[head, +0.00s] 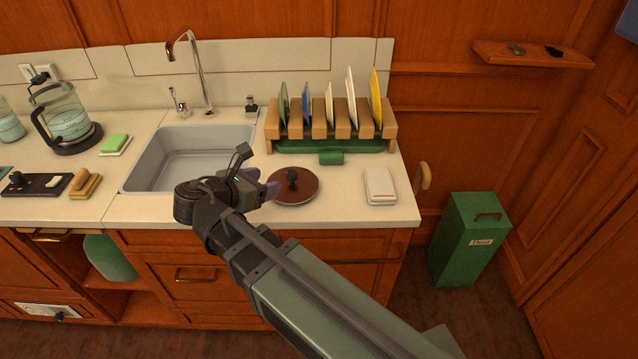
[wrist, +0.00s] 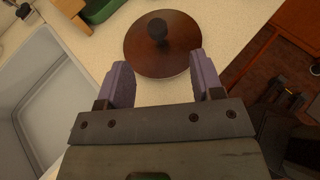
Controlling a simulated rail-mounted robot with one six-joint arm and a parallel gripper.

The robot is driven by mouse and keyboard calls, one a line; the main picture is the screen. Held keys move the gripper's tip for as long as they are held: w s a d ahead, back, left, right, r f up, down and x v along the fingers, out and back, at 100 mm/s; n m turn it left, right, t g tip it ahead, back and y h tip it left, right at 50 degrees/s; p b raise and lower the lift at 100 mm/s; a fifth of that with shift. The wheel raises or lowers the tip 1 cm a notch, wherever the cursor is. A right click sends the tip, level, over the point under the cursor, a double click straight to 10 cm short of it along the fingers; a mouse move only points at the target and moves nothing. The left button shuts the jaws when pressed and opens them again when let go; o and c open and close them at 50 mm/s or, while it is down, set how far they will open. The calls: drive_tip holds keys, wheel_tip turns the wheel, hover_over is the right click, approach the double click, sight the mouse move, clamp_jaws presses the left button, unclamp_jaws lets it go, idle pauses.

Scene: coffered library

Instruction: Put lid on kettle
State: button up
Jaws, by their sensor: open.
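The lid (head: 293,186) is a round brown disc with a dark knob, lying flat on the counter right of the sink. It also shows in the wrist view (wrist: 180,57), just ahead of my fingertips. My gripper (head: 268,188) is open and empty, close to the lid's left side in the head view. In the wrist view my gripper's two purple fingers (wrist: 162,72) point toward the lid, with the knob beyond them. The glass kettle (head: 67,122) stands on a dark round base left of the sink. Its top is small in view, and I cannot tell its opening clearly.
The grey sink (head: 185,160) and its faucet (head: 200,75) lie between kettle and lid. A wooden plate rack (head: 270,120) stands behind the lid. A folded cloth (head: 380,186) lies to its right. A green sponge (head: 115,143) and a brush (head: 85,183) sit near the kettle.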

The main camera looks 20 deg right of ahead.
sight(291, 173)
drive_tip(key=b+x, duration=0.1)
drive_tip(key=x, duration=0.1)
drive_tip(key=b+x, duration=0.1)
drive_tip(key=x, duration=0.1)
drive_tip(key=shift+w+f, duration=0.25)
drive_tip(key=shift+f, duration=0.1)
drive_tip(key=shift+w+d, duration=0.25)
drive_tip(key=shift+d, duration=0.1)
drive_tip(key=b+x, duration=0.2)
drive_tip(key=x, duration=0.3)
drive_tip(key=shift+w+d, duration=0.1)
drive_tip(key=c, duration=1)
wheel_tip(291, 173, up, 20)
drive_tip(key=p, duration=2)
drive_tip(key=shift+r, duration=0.15)
